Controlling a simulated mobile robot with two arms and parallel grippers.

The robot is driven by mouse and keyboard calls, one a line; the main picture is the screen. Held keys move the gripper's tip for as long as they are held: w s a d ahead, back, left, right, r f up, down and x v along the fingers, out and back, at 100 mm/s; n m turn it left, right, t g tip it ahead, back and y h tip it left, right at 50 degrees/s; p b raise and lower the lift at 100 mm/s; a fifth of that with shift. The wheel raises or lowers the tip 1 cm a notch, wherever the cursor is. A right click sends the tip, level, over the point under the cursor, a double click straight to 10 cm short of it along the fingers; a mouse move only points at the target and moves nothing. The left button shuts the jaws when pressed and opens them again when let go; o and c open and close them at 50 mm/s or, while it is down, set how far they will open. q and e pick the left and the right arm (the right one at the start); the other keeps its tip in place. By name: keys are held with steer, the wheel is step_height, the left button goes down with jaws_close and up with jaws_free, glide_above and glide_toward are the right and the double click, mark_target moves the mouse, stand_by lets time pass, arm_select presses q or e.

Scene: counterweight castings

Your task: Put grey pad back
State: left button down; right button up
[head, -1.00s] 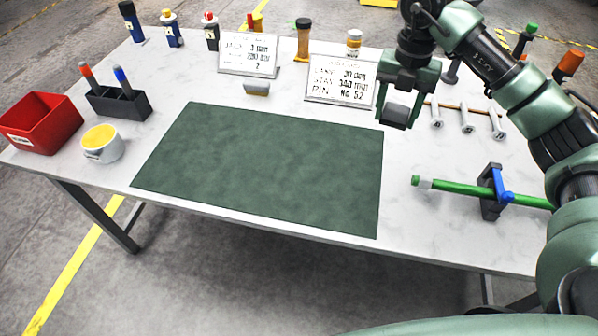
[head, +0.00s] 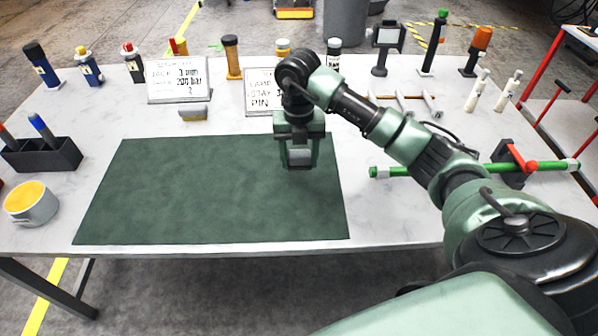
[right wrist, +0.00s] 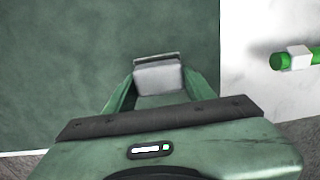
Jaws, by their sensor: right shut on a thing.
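My right gripper (head: 299,165) is over the right part of the dark green mat (head: 200,195) in the head view, fingers pointing down. It is shut on a small grey pad (right wrist: 158,76), which shows between the fingertips in the right wrist view, with green mat beyond it. Whether the pad touches the mat I cannot tell. My left gripper is not in view.
Two white signs (head: 179,80) and a small block with a tan front (head: 194,113) stand behind the mat. A green rod (head: 545,166) in a holder with a red lever (head: 520,156) lies to the right. A yellow-filled cup (head: 30,204) stands left.

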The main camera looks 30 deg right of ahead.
mark_target(300, 182)
step_height(300, 182, down, 5)
steer(key=shift+f+p, duration=0.2)
steer(key=shift+p, duration=0.15)
steer(key=shift+f, duration=0.2)
steer(key=o, duration=1.3)
